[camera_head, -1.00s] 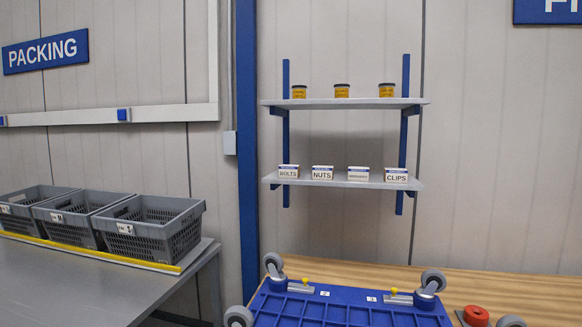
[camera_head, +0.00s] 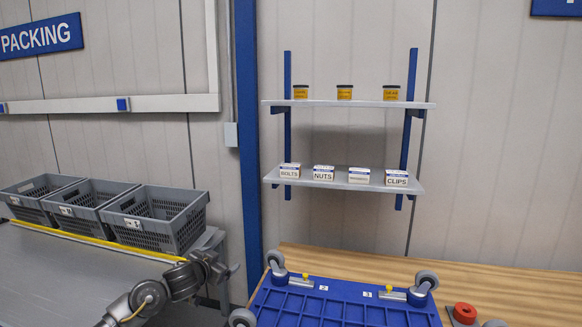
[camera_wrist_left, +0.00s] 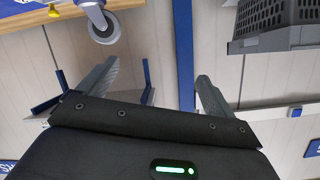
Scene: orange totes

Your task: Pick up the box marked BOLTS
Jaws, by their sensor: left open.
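The small white box marked BOLTS (camera_head: 290,171) stands at the left end of the lower shelf (camera_head: 345,183) on the wall. Boxes marked NUTS (camera_head: 323,173) and CLIPS (camera_head: 396,178) and one with a small, unreadable label (camera_head: 359,175) stand to its right. My left gripper (camera_head: 225,270) is low in front of the blue post, below and left of the shelf, well away from the box. In the left wrist view the gripper (camera_wrist_left: 157,72) is open, with nothing between its fingers. My right gripper is in neither view.
Three orange-labelled jars (camera_head: 344,92) stand on the upper shelf (camera_head: 350,103). Grey crates (camera_head: 155,233) line the bench at left. A blue wheeled dolly (camera_head: 335,305) lies on the wooden bench below the shelf, with a red ring (camera_head: 465,313) beside it.

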